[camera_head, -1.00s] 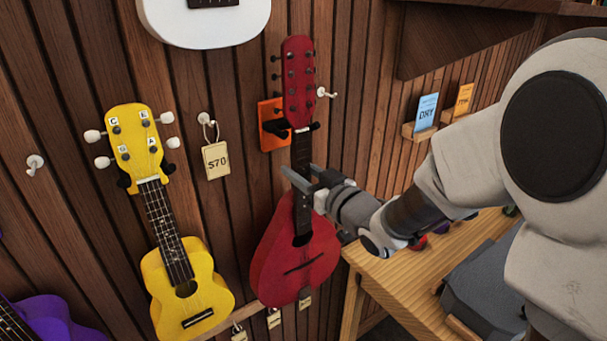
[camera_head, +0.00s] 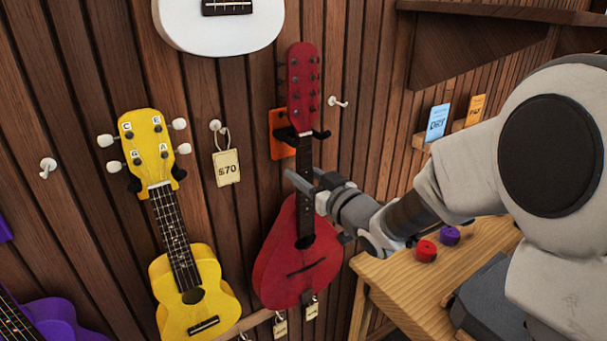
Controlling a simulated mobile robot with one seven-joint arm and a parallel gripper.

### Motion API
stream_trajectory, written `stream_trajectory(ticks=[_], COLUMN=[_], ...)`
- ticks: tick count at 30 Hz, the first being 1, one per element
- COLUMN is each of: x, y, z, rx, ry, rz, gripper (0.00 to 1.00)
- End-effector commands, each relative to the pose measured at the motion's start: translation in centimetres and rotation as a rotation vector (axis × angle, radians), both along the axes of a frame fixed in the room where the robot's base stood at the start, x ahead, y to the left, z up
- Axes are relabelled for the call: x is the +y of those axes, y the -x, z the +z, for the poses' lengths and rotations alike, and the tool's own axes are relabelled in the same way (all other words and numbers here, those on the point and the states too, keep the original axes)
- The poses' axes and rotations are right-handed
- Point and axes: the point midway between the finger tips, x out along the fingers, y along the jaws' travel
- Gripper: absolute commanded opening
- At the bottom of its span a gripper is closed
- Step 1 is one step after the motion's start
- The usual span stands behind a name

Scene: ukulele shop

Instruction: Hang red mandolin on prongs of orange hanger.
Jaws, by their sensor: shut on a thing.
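The red mandolin (camera_head: 298,262) is upright in front of the wall, headstock up and body down. The orange hanger (camera_head: 282,134) is on the wall behind the top of its neck. The hanger's dark prongs (camera_head: 321,135) show on both sides of the neck, just under the headstock. I cannot tell whether the headstock rests on them. My gripper (camera_head: 304,183) comes from the right and is shut on the mandolin's neck, a little above the body. The contact behind the neck is partly hidden.
A yellow ukulele (camera_head: 190,284) hangs to the left, with a price tag (camera_head: 227,168) between it and the mandolin. A white instrument (camera_head: 218,28) hangs above. A wooden table (camera_head: 400,290) with red and purple small objects stands at lower right. A white peg (camera_head: 338,102) is right of the headstock.

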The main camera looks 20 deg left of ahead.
Motion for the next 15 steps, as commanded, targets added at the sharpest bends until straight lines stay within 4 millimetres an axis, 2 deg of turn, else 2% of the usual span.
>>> stream_trajectory(ticks=[2, 15], x=[0.03, 0.02], y=[-0.04, -0.05], z=[0.36, -0.39], rx=[-0.007, -0.007], ry=[-0.005, -0.005], rz=[0.000, 0.000], gripper=[0.00, 0.00])
